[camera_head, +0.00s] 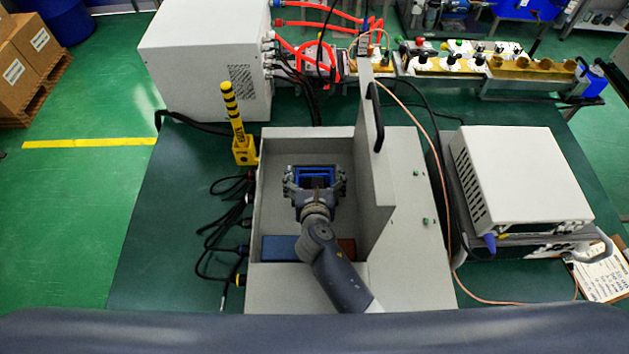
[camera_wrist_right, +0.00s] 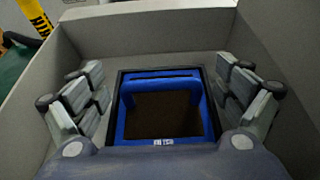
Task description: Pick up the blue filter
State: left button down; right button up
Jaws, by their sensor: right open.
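The blue filter (camera_head: 318,171) is a blue frame with a dark brown middle. It sits in a dark-rimmed square opening inside the open grey box (camera_head: 275,190). The blue frame (camera_wrist_right: 127,118) fills the centre of the wrist view, with a small white label on its near edge. My right gripper (camera_head: 315,182) is inside the box, open, with its fingers to the left and right of the filter. In the wrist view the fingers (camera_wrist_right: 160,92) stand apart from the blue frame, and nothing is held. My left gripper is not in view.
The box lid (camera_head: 375,170) stands upright on the right with a black handle. A flat blue piece (camera_head: 279,248) and a brown piece (camera_head: 347,246) lie at the box's near end. A yellow-black post (camera_head: 236,120) stands left. A white instrument (camera_head: 520,175) is at right.

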jog(key=c, duration=1.2)
jog(key=shift+r, duration=0.15)
